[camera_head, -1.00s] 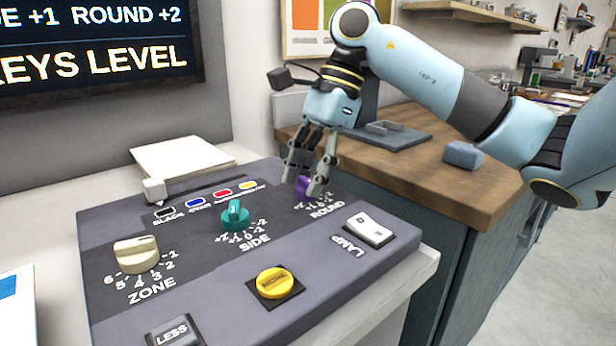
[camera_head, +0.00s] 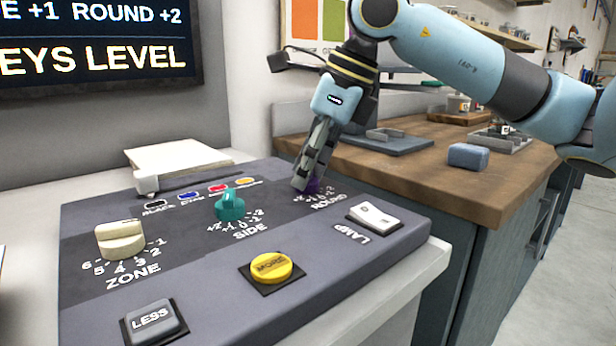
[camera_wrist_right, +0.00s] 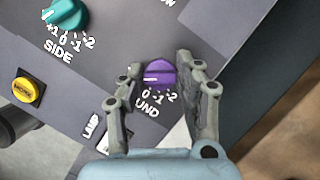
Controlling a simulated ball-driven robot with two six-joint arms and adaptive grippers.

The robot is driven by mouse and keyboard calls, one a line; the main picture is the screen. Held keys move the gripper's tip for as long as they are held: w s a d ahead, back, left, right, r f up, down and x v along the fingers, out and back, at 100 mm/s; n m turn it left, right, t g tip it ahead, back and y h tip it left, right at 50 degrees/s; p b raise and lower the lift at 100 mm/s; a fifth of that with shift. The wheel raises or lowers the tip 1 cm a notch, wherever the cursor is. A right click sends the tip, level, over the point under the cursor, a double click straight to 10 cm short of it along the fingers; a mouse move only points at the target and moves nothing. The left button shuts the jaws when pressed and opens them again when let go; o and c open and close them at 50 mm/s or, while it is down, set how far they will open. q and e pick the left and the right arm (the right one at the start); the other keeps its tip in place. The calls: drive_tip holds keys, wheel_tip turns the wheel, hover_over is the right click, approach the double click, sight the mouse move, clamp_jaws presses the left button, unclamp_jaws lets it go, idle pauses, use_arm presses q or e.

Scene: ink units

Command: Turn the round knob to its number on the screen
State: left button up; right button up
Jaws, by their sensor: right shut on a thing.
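The purple round knob (camera_wrist_right: 160,74) sits on the console between the fingers of my right gripper (camera_wrist_right: 165,88) in the wrist view. In the head view the gripper (camera_head: 304,188) mostly hides the knob (camera_head: 313,186). The gripper is shut on it. The knob's white mark shows at its left side in the wrist view; 0, -1 and -2 are readable below, and the plus side of the scale is hidden by a finger. The screen (camera_head: 100,45) reads "ROUND +2". My left gripper is not in view.
The teal SIDE knob (camera_head: 230,205), cream ZONE knob (camera_head: 120,240), yellow button (camera_head: 270,268), grey LESS button (camera_head: 152,321) and white LAMP switch (camera_head: 375,217) are on the same console (camera_head: 200,275). A wooden counter (camera_head: 470,185) stands behind, at the right.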

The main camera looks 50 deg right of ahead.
drive_tip(key=shift+m+b, duration=0.35)
drive_tip(key=shift+m, duration=0.25)
drive_tip(key=o, duration=1.1)
drive_tip(key=shift+o, duration=0.2)
wheel_tip(320, 180, up, 9)
drive_tip(key=shift+f, duration=0.2)
drive_tip(key=shift+r, duration=0.7)
